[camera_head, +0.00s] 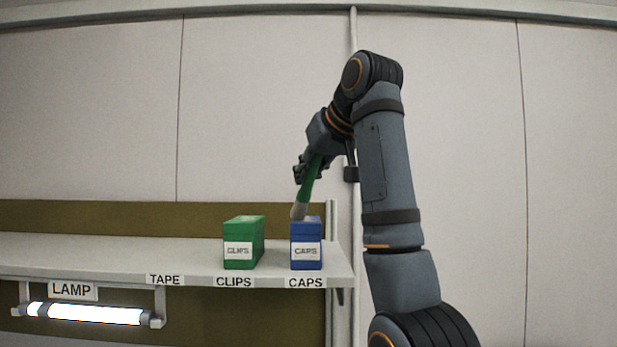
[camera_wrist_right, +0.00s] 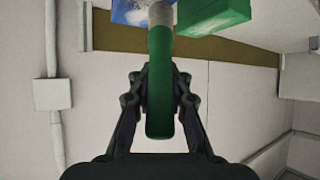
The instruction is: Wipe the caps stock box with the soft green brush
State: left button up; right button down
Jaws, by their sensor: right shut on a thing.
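My right gripper (camera_head: 308,170) is shut on the green brush (camera_head: 310,182), above the box. The brush is tilted, with its pale bristle end (camera_head: 299,211) pointing down at the top of the box; I cannot tell whether it touches. The brush handle (camera_wrist_right: 160,85) runs between the fingers in the right wrist view. My left gripper is not in view.
A green clips box (camera_head: 243,255) stands left of the caps box on the shelf (camera_head: 100,254), with a gap between them. The shelf above the TAPE label (camera_head: 165,280) is bare. A lit lamp (camera_head: 90,314) hangs under the shelf. A pipe (camera_head: 353,60) runs down the wall.

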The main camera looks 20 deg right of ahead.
jog(key=shift+s, duration=0.25)
jog(key=s+d+r+p, duration=0.1)
jog(key=d+r+p, duration=0.2)
jog(key=r, duration=0.3)
jog(key=shift+d, duration=0.2)
dwell(0.6)
jog(key=shift+r, duration=0.15)
notch_tip(320, 180, up, 3)
jog(key=shift+s, duration=0.1)
jog(key=shift+w+d, duration=0.1)
jog(key=shift+w, duration=0.1)
dwell(0.4)
